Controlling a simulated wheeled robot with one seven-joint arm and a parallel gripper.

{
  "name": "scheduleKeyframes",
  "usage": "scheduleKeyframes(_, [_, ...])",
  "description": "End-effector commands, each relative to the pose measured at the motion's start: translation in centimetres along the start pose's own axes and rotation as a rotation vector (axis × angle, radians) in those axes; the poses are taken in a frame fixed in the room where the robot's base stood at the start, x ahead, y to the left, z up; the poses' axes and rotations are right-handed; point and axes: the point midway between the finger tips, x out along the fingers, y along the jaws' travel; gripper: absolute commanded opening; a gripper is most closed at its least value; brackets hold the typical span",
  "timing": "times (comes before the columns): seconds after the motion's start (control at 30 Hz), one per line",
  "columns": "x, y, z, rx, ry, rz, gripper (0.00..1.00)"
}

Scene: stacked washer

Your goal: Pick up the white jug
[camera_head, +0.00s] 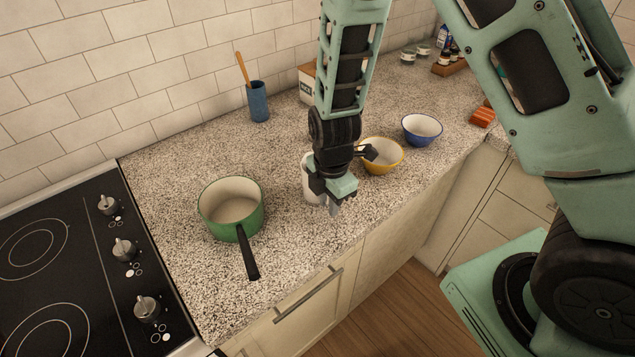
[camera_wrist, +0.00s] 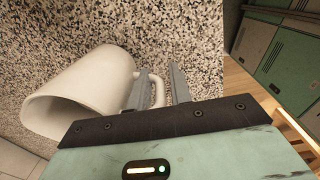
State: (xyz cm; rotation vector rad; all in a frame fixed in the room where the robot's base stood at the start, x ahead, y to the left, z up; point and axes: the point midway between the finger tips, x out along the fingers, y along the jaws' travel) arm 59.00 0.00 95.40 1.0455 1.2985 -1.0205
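The white jug (camera_head: 309,183) stands on the speckled counter, mostly hidden behind my gripper in the head view. In the wrist view the jug (camera_wrist: 90,92) fills the left side, its round mouth toward the lower left and its handle (camera_wrist: 159,91) toward the right. My gripper (camera_head: 334,207) is at the jug's near right side. In the wrist view the two fingers of my gripper (camera_wrist: 160,88) are apart, with the handle between them. A gap shows beside the handle; I cannot tell whether either finger touches it.
A green pot (camera_head: 231,207) with a black handle stands left of the jug. A yellow bowl (camera_head: 381,166) is close behind my gripper on the right, with a blue bowl (camera_head: 422,129) beyond. A blue utensil holder (camera_head: 258,102) stands near the wall. The stove (camera_head: 60,270) is at left.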

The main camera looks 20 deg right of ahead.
Motion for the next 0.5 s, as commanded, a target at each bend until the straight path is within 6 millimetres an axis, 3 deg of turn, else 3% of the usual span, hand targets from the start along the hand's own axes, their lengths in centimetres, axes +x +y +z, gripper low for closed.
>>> scheduleKeyframes(0.03, [-0.01,0.01,0.0,0.0,0.0,0.0,0.15])
scheduleKeyframes(0.1, [-0.02,0.01,-0.01,0.0,0.0,0.0,0.0])
scheduleKeyframes(0.5, [-0.16,0.08,-0.01,0.0,0.0,0.002,0.0])
